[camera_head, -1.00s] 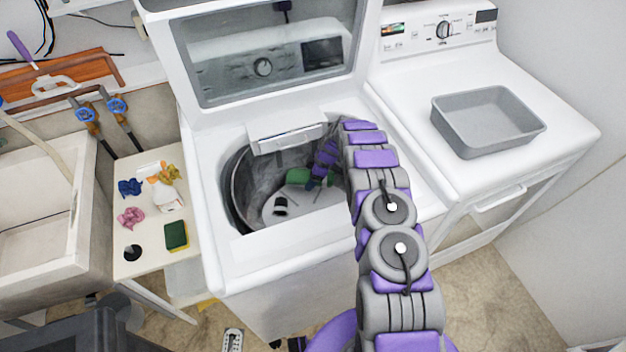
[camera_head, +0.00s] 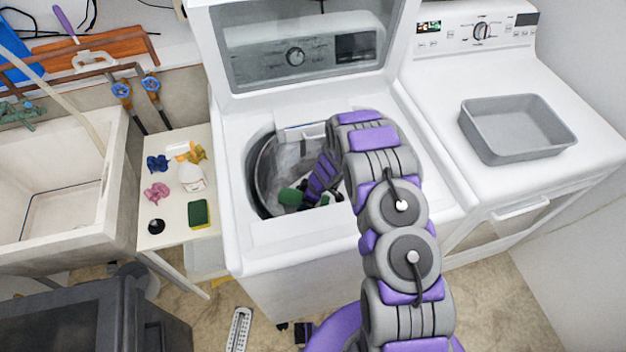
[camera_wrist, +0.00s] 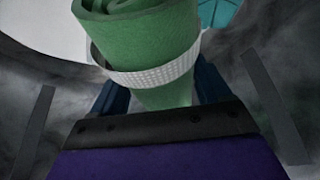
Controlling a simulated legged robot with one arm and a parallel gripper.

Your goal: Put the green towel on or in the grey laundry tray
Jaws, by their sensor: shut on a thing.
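The green towel (camera_wrist: 142,40) is rolled up with a white textured band around it. It fills the top middle of the wrist view, between the dark fingers of my gripper (camera_wrist: 160,88), which is shut on it. In the head view the towel (camera_head: 291,196) shows as a small green patch inside the open washer drum, beside my gripper (camera_head: 312,196), which reaches down there. My arm hides part of the drum. The grey laundry tray (camera_head: 515,128) sits on the white dryer top at the right and looks empty.
The washer's lid (camera_head: 300,50) stands open behind the drum, and the drum rim (camera_head: 256,180) surrounds my gripper. A side table (camera_head: 175,225) at the left holds a sponge (camera_head: 199,214), a bottle and small cloths. A sink (camera_head: 60,205) is farther left. The dryer top around the tray is clear.

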